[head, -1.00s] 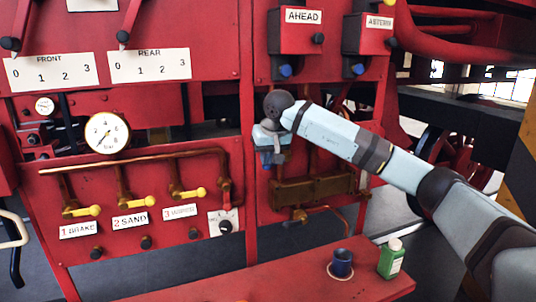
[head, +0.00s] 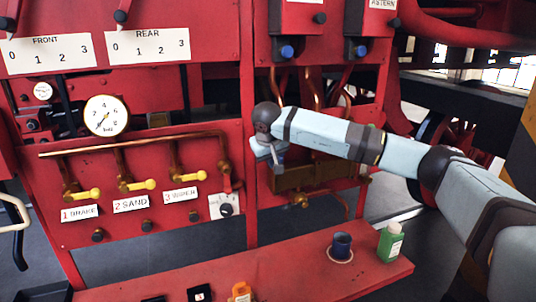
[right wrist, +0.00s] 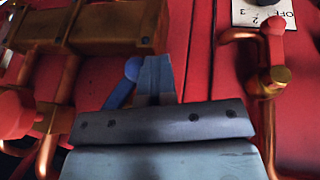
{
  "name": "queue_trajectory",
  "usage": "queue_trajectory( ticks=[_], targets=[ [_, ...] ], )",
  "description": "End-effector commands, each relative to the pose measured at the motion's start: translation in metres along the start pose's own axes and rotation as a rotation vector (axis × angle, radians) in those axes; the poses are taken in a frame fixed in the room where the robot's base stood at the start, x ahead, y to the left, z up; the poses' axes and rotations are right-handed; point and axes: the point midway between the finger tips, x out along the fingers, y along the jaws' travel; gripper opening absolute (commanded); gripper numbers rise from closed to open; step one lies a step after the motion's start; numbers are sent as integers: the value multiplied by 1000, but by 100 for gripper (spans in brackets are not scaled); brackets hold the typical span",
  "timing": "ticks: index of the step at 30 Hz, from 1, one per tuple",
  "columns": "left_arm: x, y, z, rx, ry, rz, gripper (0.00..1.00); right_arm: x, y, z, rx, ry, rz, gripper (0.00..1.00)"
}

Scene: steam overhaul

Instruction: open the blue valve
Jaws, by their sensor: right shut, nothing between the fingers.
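A blue lever with a round blue knob (right wrist: 131,69) shows in the right wrist view, right beside my right gripper's fingers (right wrist: 155,66). Part of it is hidden behind the gripper body, and I cannot tell whether the fingers touch it. In the head view my right gripper (head: 272,157) points down in front of the red panel, just above and left of a brass block (head: 306,176). It is shut and empty. The blue lever cannot be made out there. Two other blue knobs sit under the AHEAD box (head: 286,52) and the ASTERN box (head: 360,51). My left gripper is not in view.
Several yellow-handled valves (head: 136,185) with labels sit on the left panel below a gauge (head: 106,115). A dial plate (head: 223,206) is left of my gripper. A blue mug (head: 341,246) and green bottle (head: 390,242) stand on the red shelf (head: 290,277). Copper pipes run close by.

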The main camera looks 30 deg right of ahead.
Motion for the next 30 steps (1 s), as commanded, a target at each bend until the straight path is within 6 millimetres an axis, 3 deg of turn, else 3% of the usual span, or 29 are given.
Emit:
queue_trajectory(
  ticks=[12,30],
  targets=[
    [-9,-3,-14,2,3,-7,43,14,14,5,-101,4,268,0],
    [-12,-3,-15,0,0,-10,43,19,18,6,-132,6,351,0]
  ],
)
